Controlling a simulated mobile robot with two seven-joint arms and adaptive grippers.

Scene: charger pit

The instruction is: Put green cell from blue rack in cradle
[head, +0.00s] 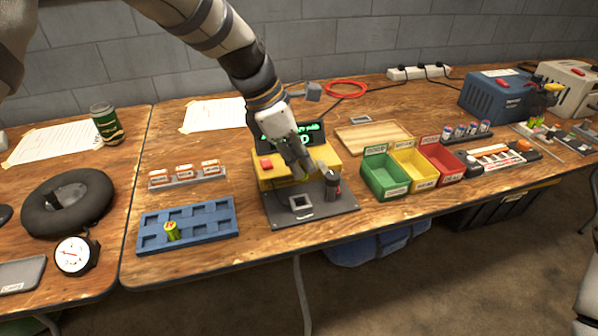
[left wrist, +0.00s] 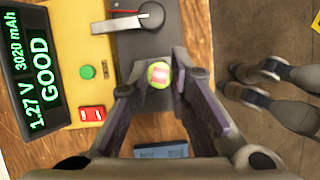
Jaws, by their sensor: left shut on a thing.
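My left gripper (head: 306,172) is over the dark grey plate (head: 285,214) in front of the yellow tester (head: 262,180). It is shut on a green cell, whose round top (left wrist: 159,74) shows between the fingers in the left wrist view. A square-framed holder (head: 301,203), which looks like the cradle, is on the plate; I cannot tell whether the held cell touches it. A dark post (head: 333,187) stands to its right. The blue rack (head: 207,224) at left holds another green cell (head: 172,231). The display (left wrist: 32,75) reads 1.27 V, 3020 mAh, GOOD.
Green (head: 385,178), yellow (head: 413,170) and red (head: 441,162) bins stand right of the tester. A small rack of white and orange cells (head: 186,174) sits behind the blue rack. A red cable (head: 346,89) lies at the back. Bare wood lies in front of the blue rack.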

